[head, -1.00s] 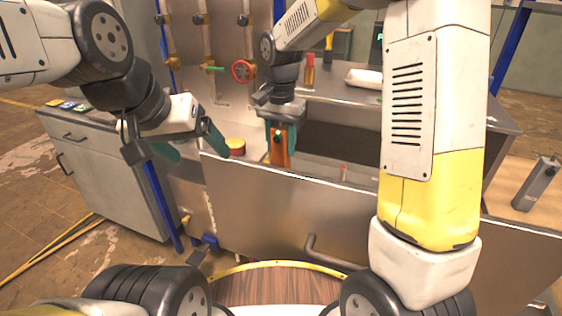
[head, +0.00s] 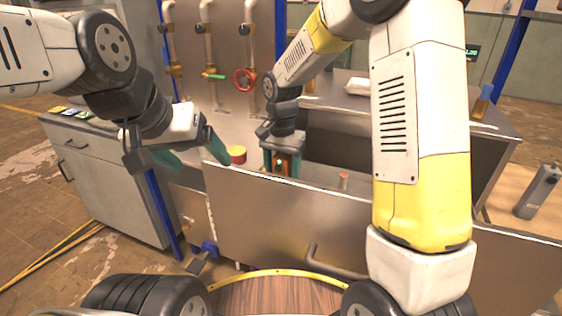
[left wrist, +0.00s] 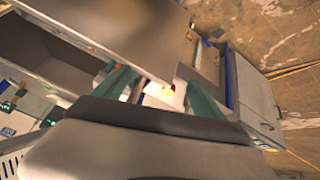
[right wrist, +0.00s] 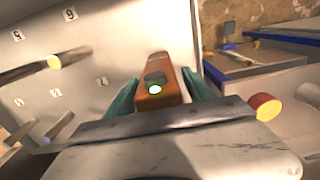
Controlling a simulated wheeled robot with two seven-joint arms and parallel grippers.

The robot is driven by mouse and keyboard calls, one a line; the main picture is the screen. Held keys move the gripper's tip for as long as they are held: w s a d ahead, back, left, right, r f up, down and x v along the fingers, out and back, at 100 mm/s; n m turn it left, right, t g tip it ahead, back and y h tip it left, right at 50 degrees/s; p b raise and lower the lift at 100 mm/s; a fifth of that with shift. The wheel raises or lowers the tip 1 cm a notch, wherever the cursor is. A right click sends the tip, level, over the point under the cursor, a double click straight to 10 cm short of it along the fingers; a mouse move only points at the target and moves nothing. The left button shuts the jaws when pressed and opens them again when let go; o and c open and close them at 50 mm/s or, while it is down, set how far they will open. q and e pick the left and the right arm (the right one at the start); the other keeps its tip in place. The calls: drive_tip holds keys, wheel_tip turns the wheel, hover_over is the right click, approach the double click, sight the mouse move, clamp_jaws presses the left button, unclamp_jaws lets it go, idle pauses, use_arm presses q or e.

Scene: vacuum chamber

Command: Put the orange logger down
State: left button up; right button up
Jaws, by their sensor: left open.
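The orange logger (head: 282,163) is between the teal fingers of my right gripper (head: 283,165), just behind the top edge of the front metal panel in the head view. Its lower part is hidden there. In the right wrist view the logger (right wrist: 163,78) shows a dark patch and a bright round spot, with a finger against each side. I cannot tell if its base touches anything. My left gripper (head: 195,150) is open and empty, left of the panel. Its parted fingers also show in the left wrist view (left wrist: 160,95).
The metal panel (head: 290,220) stands upright in front. A red-and-yellow cylinder (head: 237,154) sits left of the right gripper. Pipes with a red valve wheel (head: 245,79) rise behind. A grey device (head: 538,190) stands far right. A cabinet (head: 110,180) stands at left.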

drive_tip(key=shift+r, duration=0.1)
wheel_tip(320, 180, up, 12)
drive_tip(key=shift+f, duration=0.1)
drive_tip(key=s+d+r+n+t+y, duration=0.1)
drive_tip(key=s+d+r+n+t, duration=0.1)
drive_tip(key=s+d, duration=0.4)
drive_tip(key=s+d+r+n+t+y, duration=0.1)
drive_tip(key=s+d+r+n+t, duration=0.2)
drive_tip(key=s, duration=1)
drive_tip(key=shift+s+d+r+t, duration=0.35)
drive_tip(key=shift+d+t, duration=0.25)
drive_tip(key=shift+d, duration=1.25)
